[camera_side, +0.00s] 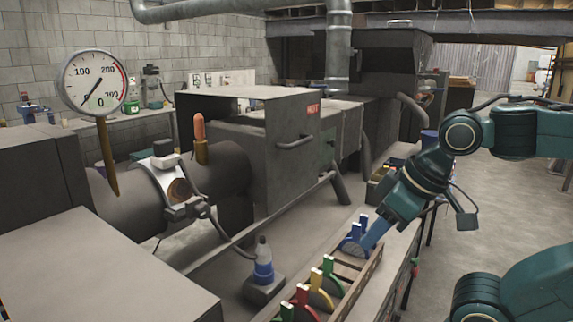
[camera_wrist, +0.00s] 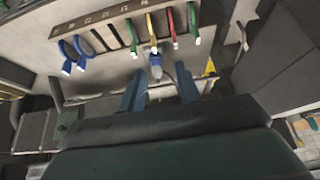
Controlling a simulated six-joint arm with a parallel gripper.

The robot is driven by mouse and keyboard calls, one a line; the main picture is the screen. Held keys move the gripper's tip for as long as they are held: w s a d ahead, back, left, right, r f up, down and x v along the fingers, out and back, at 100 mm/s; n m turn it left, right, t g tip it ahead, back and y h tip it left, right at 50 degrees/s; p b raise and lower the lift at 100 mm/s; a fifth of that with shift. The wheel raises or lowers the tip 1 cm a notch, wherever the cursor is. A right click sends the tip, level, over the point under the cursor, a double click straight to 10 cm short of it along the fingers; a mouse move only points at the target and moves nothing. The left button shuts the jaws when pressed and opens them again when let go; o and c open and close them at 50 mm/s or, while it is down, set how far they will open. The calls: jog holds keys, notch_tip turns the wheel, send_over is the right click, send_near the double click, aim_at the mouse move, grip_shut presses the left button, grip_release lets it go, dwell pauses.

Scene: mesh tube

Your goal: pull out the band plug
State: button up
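A silver band (camera_side: 160,183) is clamped around the grey tube (camera_side: 130,207) left of centre in the side view. A round brown disc (camera_side: 179,190) sits in its front face; I cannot tell for sure whether it is the plug. An orange-tipped brass fitting (camera_side: 200,140) stands upright on the tube, right of the band. My gripper (camera_side: 373,236) is tilted down at the rack, well right of the band. In the wrist view its two fingers (camera_wrist: 161,90) are apart with nothing held between them. The band does not show clearly in the wrist view.
A wooden rack (camera_side: 346,282) holds blue, yellow, red and green pieces; the blue ones (camera_wrist: 72,54) are apart from the others in the wrist view. A blue-banded bottle (camera_side: 263,262) stands on a dark block. A dial gauge (camera_side: 93,82) rises left. A box marked HOT (camera_side: 290,140) stands behind.

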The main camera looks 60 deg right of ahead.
jog(key=o, duration=0.6)
jog(key=shift+w+r, duration=0.1)
jog(key=shift+w, duration=0.25)
jog(key=g, duration=0.5)
send_near(262, 238)
notch_tip(262, 238, down, 6)
jog(key=shift+s+f, duration=0.1)
jog(key=shift+s, duration=0.1)
jog(key=shift+w+f+g, duration=0.3)
jog(key=shift+w+f, duration=0.1)
jog(key=shift+f, duration=0.25)
